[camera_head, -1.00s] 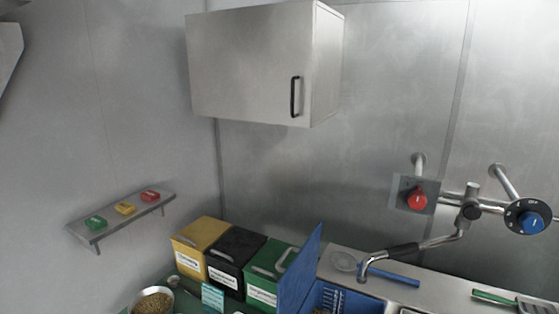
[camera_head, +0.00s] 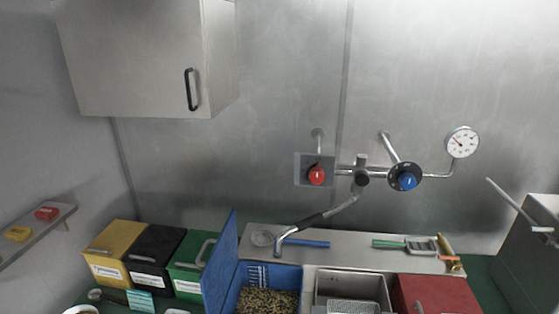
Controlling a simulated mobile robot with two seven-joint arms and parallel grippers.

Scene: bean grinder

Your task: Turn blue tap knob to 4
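The blue tap knob (camera_head: 408,182) sits on a round black dial (camera_head: 396,170) on the right side of the wall-mounted tap (camera_head: 362,175). The dial's markings are too small to read here. A red knob (camera_head: 316,175) sits on a square plate to its left. The spout with a black sleeve (camera_head: 313,220) reaches down to the left over the counter. Neither of my grippers is in view.
A pressure gauge (camera_head: 462,142) is piped to the right of the blue knob. A wall cabinet (camera_head: 140,60) hangs at upper left. Yellow (camera_head: 115,252), black (camera_head: 157,253) and green bins, an open blue box (camera_head: 219,265) and a red box (camera_head: 435,293) stand below.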

